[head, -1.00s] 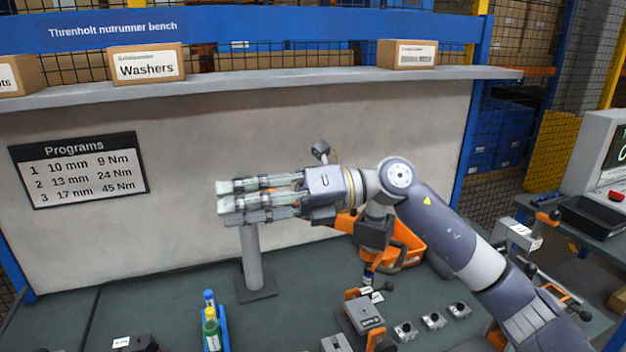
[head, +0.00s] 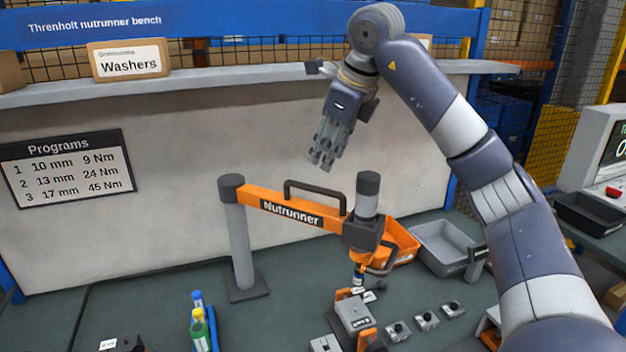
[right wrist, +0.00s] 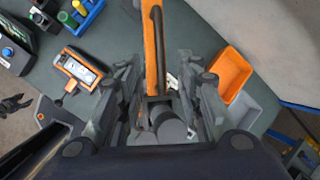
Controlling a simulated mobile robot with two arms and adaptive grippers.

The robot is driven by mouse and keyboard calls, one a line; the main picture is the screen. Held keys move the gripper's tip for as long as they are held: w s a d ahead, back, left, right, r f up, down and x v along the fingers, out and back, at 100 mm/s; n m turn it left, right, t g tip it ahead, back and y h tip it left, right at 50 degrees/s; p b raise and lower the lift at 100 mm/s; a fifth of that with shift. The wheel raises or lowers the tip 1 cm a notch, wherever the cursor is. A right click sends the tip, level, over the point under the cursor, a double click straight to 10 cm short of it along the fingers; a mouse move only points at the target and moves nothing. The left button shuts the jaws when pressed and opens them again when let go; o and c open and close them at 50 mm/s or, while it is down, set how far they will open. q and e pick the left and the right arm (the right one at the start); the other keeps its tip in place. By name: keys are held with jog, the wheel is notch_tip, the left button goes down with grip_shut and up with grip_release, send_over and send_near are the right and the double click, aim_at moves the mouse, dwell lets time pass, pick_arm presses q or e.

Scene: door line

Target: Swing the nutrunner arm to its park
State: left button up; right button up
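The nutrunner arm (head: 258,201) is an orange beam with a black handle (head: 316,186) on top, reaching right from a grey post (head: 240,245). At its right end hangs the tool head (head: 362,232), over a clamped grey block (head: 354,314). My right gripper (head: 322,162) points down above the beam, apart from the handle and empty. In the right wrist view its fingers (right wrist: 160,92) are spread, with the orange beam (right wrist: 150,60) and the grey tool top (right wrist: 170,128) showing between them, farther below. I cannot make out a marked park.
An orange bin (head: 400,243) and a grey bin (head: 440,245) stand behind and right of the tool head. A shelf (head: 230,83) runs above. The bench left of the post is mostly clear.

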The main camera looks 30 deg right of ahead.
aim_at(316, 188)
jog(key=p+x, duration=0.1)
jog(key=x, duration=0.8)
jog(key=shift+w+f+p, duration=0.1)
jog(key=shift+f+p, duration=0.1)
jog(key=shift+p, duration=0.15)
jog(key=shift+c, duration=0.3)
grip_shut()
